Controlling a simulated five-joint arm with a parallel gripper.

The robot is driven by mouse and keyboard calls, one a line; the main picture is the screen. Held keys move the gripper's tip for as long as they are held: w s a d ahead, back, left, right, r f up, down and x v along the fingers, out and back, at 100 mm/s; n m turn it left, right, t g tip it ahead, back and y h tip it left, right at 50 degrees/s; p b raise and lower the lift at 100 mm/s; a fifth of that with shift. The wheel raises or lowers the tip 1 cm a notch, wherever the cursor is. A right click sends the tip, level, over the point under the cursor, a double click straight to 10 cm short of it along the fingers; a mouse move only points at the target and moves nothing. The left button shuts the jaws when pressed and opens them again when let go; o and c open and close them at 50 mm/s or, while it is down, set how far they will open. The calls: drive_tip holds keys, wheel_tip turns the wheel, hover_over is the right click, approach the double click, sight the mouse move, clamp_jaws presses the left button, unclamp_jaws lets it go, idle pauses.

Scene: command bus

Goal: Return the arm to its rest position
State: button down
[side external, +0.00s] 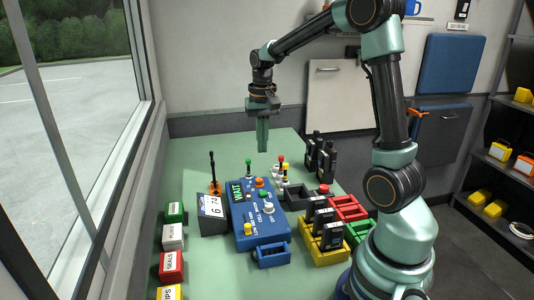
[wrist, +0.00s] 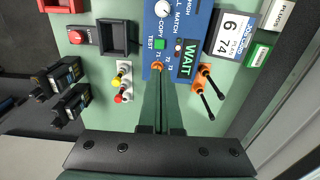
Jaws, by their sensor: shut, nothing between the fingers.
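My gripper (side external: 263,150) hangs pointing down above the far part of the green table (side external: 195,172). Its green fingers are together with nothing between them. The blue box (side external: 255,215) stands on the table below and in front of the gripper, with a lit green WAIT display (side external: 237,191). I cannot tell the exact height of the fingers above the table.
Black radios (side external: 325,222) stand in a yellow crate (side external: 325,252), beside red (side external: 348,208) and green crates. Labelled boxes (side external: 172,266) line the window side. An orange-based device with two rods (side external: 214,185) stands left of the blue box. More radios (side external: 322,152) stand at the back.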

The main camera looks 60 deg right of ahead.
idle(0.4)
drive_tip(key=s+a+r+n+t, duration=0.2)
drive_tip(key=s+a+r+n, duration=0.1)
drive_tip(key=a, duration=0.5)
drive_tip(key=s+a+r+n+t, duration=0.3)
drive_tip(key=s+a+n, duration=0.3)
drive_tip(key=a, duration=0.2)
drive_tip(key=shift+a, duration=0.25)
drive_tip(key=c, duration=1.5)
unclamp_jaws()
drive_tip(key=shift+r, duration=0.15)
drive_tip(key=shift+c, duration=0.2)
